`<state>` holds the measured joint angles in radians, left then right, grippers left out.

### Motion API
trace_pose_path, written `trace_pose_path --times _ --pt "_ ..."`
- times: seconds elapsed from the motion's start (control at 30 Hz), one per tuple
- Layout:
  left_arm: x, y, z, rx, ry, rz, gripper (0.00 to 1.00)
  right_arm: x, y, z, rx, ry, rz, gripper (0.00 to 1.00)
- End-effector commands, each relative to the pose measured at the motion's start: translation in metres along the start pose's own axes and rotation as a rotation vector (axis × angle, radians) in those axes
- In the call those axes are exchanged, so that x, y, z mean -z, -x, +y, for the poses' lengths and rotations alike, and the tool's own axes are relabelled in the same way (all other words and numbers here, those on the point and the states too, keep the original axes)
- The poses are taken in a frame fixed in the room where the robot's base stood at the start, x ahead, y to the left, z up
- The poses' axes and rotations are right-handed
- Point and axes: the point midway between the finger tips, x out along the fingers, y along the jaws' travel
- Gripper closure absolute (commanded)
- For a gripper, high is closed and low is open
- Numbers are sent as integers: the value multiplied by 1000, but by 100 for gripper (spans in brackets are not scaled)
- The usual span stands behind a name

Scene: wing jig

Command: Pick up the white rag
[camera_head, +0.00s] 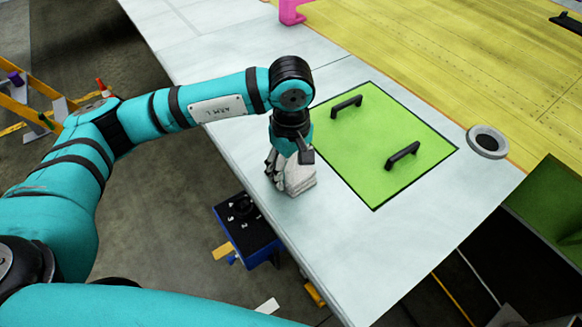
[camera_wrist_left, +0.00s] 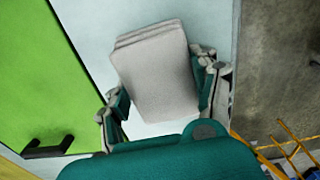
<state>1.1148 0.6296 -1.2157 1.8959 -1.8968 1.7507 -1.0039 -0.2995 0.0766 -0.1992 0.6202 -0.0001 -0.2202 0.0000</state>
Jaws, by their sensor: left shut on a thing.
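The white rag (camera_head: 300,178) is a folded, pale grey-white block of cloth at the left edge of the pale work surface, beside the green panel. My left gripper (camera_head: 283,172) is down over it from above, with its fingers partly hiding it in the head view. In the left wrist view the rag (camera_wrist_left: 158,72) sits between the two fingers of my left gripper (camera_wrist_left: 165,100), which are shut on its sides. I cannot tell whether the rag is resting on the surface or just off it. My right gripper is not in view.
A green panel (camera_head: 375,155) with two black handles lies right of the rag. A grey ring (camera_head: 487,141) stands beyond it. A pink bracket (camera_head: 291,11) is at the back. A blue box (camera_head: 245,228) stands on the floor below the table's left edge.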

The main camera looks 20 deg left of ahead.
Motion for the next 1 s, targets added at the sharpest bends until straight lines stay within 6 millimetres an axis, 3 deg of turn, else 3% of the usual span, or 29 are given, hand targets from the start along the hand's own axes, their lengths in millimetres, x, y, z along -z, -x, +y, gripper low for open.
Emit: trace_pose_path --times 0.17,0.4,1.0 --pt "0 5 1 -3 0 1 70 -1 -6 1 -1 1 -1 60" --pt "0 32 1 -7 -1 3 70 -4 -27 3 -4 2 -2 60" --pt "-115 45 -76 -3 -7 2 70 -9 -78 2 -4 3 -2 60"
